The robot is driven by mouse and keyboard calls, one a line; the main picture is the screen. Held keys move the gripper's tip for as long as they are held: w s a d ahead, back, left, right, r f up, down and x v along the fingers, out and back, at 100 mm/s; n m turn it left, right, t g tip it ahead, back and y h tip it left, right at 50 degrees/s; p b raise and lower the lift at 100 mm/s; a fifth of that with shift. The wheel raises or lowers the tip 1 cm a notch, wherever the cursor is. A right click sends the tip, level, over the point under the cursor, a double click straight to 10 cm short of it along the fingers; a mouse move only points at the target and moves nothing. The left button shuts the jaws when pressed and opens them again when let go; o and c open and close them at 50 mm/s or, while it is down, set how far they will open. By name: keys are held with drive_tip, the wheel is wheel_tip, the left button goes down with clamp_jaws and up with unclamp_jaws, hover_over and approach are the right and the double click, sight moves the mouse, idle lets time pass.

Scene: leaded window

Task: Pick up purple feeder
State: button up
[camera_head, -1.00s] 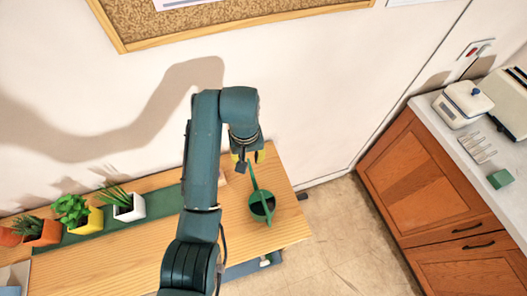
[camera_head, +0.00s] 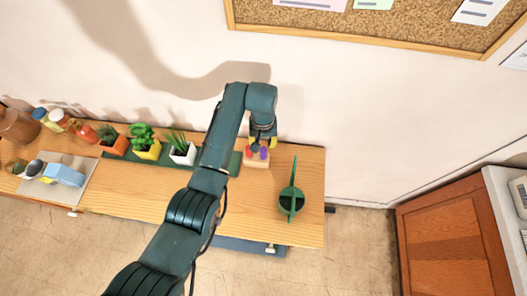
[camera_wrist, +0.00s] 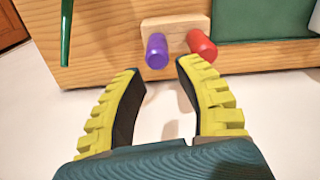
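The purple feeder (camera_wrist: 156,50) is a small purple cylinder on a pale wooden block (camera_wrist: 172,25), beside a red one (camera_wrist: 202,46) to its right in the wrist view. In the head view the purple feeder (camera_head: 264,153) shows at the right of the block (camera_head: 257,162), near the wall side of the bench. My gripper (camera_wrist: 158,68) is open and empty, its yellow fingers spread on either side of the purple feeder's line in the wrist view. In the head view my gripper (camera_head: 261,143) is close to the block; the exact gap is hard to tell.
A green watering can (camera_head: 291,201) stands right of the block. Potted plants (camera_head: 146,146) stand left on a green mat. The wall is close behind the bench (camera_head: 140,195). A wooden cabinet (camera_head: 450,240) stands at the right.

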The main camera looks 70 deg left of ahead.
sight(263, 149)
drive_tip(key=f, duration=0.4)
drive_tip(key=shift+d+f, duration=0.25)
drive_tip(key=shift+d, duration=0.1)
drive_tip(key=c, duration=0.6)
drive_tip(key=shift+r, duration=0.1)
wheel_tip(263, 149, up, 10)
drive_tip(key=shift+r+p, duration=0.1)
drive_tip(key=shift+p, duration=0.25)
wheel_tip(263, 149, up, 6)
drive_tip(key=p, duration=0.6)
drive_tip(key=shift+p, duration=0.4)
